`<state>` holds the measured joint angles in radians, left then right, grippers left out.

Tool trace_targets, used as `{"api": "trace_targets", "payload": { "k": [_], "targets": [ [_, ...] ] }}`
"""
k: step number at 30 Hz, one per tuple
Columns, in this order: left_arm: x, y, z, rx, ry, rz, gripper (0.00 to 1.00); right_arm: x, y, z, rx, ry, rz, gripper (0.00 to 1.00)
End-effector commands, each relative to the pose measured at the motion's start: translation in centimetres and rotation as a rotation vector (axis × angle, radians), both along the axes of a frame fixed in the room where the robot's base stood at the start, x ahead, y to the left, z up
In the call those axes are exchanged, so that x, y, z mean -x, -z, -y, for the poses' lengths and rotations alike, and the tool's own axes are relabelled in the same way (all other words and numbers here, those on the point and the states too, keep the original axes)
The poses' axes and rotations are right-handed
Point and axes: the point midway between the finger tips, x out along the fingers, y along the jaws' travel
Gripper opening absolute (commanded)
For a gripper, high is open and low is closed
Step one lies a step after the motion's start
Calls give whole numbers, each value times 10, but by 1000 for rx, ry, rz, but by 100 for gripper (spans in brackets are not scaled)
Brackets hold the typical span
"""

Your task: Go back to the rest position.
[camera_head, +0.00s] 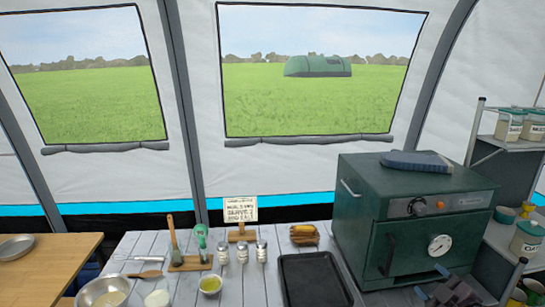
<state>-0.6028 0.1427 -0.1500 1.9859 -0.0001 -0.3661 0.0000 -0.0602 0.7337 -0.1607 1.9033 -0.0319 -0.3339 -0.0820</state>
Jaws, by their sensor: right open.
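My right gripper (432,284) is in the lower right of the head view, in front of the green oven (360,222). It is dark, its jaws are open, and I see nothing between them. Its gap from the oven front cannot be judged exactly. The oven door, with its round dial, is shut. My left gripper is not in view.
A black baking tray (312,280) lies on the grey slatted table, left of the oven. Left of it stand several shakers (242,252), a green bowl (210,284) and a metal bowl (98,292). A shelf (500,142) with jars is right. A blue cloth-like item (415,161) lies on the oven.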

Motion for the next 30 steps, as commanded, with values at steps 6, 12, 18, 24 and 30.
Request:
{"api": "trace_targets", "payload": {
  "k": [6, 12, 18, 24, 30],
  "targets": [
    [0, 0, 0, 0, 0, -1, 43, 66, 82, -45, -297, 85, -143, 62],
    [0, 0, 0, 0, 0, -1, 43, 135, 140, -82, -516, 195, -259, 62],
    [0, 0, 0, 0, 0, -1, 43, 196, 180, -108, -654, 310, -350, 62],
    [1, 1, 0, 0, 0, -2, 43, 225, 198, -112, -685, 360, -396, 62],
    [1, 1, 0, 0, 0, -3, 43, 228, 199, -111, -682, 362, -400, 62]
  ]
}}
